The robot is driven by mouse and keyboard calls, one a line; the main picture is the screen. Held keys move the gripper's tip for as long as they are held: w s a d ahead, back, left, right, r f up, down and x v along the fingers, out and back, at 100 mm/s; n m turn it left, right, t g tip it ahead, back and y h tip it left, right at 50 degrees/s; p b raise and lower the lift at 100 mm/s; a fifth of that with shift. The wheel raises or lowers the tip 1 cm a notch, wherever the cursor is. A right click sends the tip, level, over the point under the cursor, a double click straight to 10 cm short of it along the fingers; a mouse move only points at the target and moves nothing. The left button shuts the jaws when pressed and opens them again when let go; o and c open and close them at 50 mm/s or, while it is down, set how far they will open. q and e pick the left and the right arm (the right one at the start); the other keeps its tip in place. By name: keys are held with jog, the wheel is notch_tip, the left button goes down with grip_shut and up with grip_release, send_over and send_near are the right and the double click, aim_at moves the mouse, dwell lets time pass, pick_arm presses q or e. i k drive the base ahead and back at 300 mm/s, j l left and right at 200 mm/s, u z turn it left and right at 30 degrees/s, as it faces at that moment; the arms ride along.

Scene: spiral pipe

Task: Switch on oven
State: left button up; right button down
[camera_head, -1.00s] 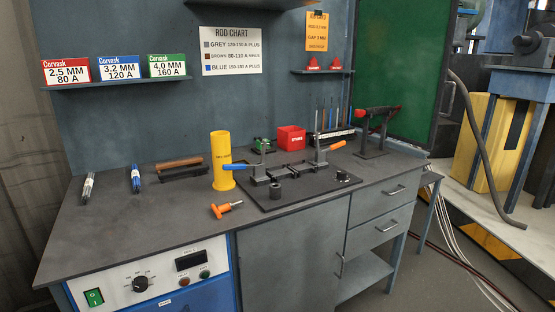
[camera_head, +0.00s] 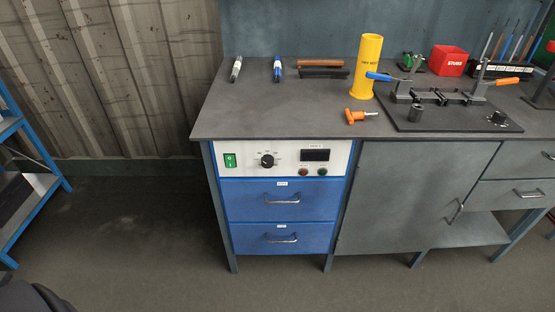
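The oven (camera_head: 246,200) is a blue unit with two drawers, built in under the left end of the workbench. Its white control panel (camera_head: 285,146) faces me. The display looks unlit. I cannot tell which way the rocker switch is set. Neither of my grippers is in view.
The workbench top (camera_head: 270,115) holds two pens, a brown-handled tool (camera_head: 320,67), a yellow cylinder (camera_head: 367,65), an orange-handled tool (camera_head: 360,115) and a clamp fixture (camera_head: 450,100). A blue shelf rack (camera_head: 40,180) stands at the left. The floor (camera_head: 150,235) before the oven is clear.

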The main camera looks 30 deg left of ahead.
aim_at(230, 162)
jog(key=u, duration=1.35)
